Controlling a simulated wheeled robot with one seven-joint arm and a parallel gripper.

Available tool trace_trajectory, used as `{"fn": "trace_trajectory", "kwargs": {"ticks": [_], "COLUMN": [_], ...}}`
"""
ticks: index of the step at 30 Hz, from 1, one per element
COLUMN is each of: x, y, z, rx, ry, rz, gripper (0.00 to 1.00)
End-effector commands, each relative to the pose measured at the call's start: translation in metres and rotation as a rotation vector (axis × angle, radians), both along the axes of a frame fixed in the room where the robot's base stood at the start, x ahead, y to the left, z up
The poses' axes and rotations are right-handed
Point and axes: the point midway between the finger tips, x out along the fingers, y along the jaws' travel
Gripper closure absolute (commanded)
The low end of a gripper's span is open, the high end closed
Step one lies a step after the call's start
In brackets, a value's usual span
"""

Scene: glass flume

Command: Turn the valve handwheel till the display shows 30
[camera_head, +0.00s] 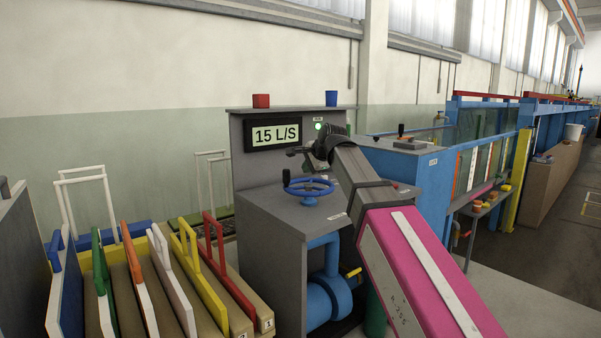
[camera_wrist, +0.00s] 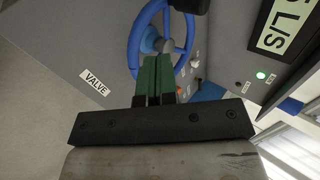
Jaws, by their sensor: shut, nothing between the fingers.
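The blue valve handwheel (camera_head: 309,187) lies flat on top of the grey console, with a dark knob on its rim at the left. It also shows in the wrist view (camera_wrist: 135,48). The display (camera_head: 272,134) on the upright panel behind it reads 15 L/S. Part of the display shows turned in the wrist view (camera_wrist: 284,28). My gripper (camera_head: 293,152) is above the handwheel, in front of the panel. Its green fingers (camera_wrist: 157,60) are shut with nothing between them and overlap the wheel in the wrist view; I cannot tell whether they touch it.
A green light (camera_head: 318,127) glows beside the display. Boards with coloured handles (camera_head: 185,265) stand at the left. The blue flume (camera_head: 480,125) runs along the right. A VALVE label (camera_wrist: 95,82) is near the wheel.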

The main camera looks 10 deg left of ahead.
Motion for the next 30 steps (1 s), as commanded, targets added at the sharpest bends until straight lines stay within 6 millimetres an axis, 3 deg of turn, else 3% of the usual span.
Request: {"fn": "trace_trajectory", "kwargs": {"ticks": [15,21,30], "x": [0.050,0.069,0.077], "y": [0.047,0.066,0.074], "z": [-0.062,-0.061,-0.061], "rx": [0.001,0.001,0.001], "ry": [0.001,0.000,-0.001], "rz": [-0.001,-0.001,-0.001], "gripper": [1.00,1.00,1.00]}}
